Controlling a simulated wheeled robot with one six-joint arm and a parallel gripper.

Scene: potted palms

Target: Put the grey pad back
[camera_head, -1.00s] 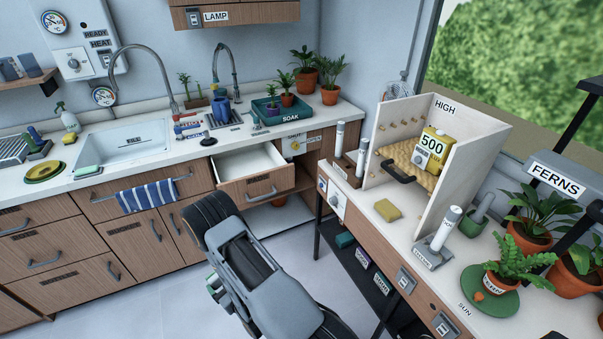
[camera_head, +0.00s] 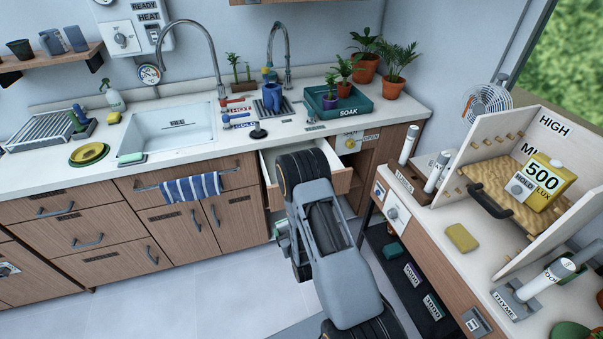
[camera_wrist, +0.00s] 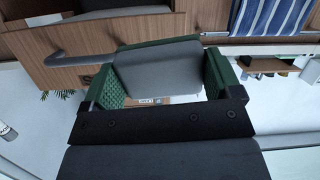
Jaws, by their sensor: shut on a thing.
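The grey pad (camera_wrist: 157,72) is a flat grey block with a green edge, seen in the wrist view between the green ribbed fingers of my gripper (camera_wrist: 163,66). My gripper is shut on it. In the head view my gripper (camera_head: 282,236) is low in front of the counter, mostly hidden behind my own arm; the pad cannot be made out there. An open drawer (camera_head: 272,176) under the counter is close by, partly covered by my arm. Its wooden front and handle also show near the gripper in the wrist view (camera_wrist: 110,62).
The sink (camera_head: 168,130) has a green sponge (camera_head: 132,158) at its front edge. A striped towel (camera_head: 190,188) hangs from a rail below. The right bench holds a yellow sponge (camera_head: 462,237) and a yellow lux meter (camera_head: 543,182). The floor left of my arm is clear.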

